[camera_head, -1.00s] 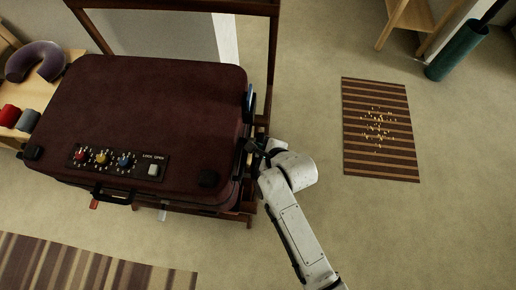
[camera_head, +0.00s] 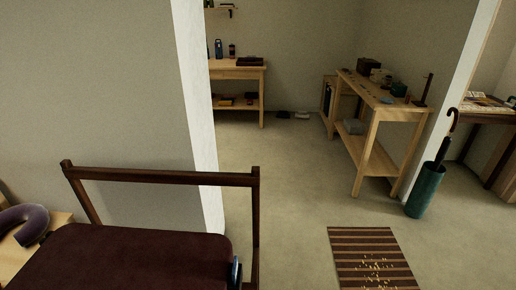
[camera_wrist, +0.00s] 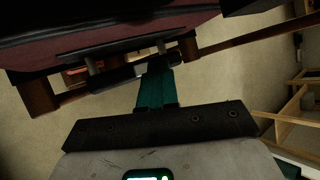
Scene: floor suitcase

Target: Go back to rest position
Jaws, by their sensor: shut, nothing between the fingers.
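The dark red suitcase (camera_head: 125,262) is at the lower left in the head view, closed on its wooden rack, with its front cut off by the frame. In the wrist view its dark red side (camera_wrist: 110,38) fills the upper left. My gripper (camera_wrist: 157,66) shows in the wrist view with its teal fingers shut and empty. My arm and gripper are out of the head view.
The rack's wooden frame (camera_head: 160,177) rises behind the suitcase. A striped mat (camera_head: 345,243) with small yellow bits lies to the right. A wooden workbench (camera_head: 375,105) and a green umbrella stand (camera_head: 425,192) are beyond. Open floor (camera_head: 280,190) lies between.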

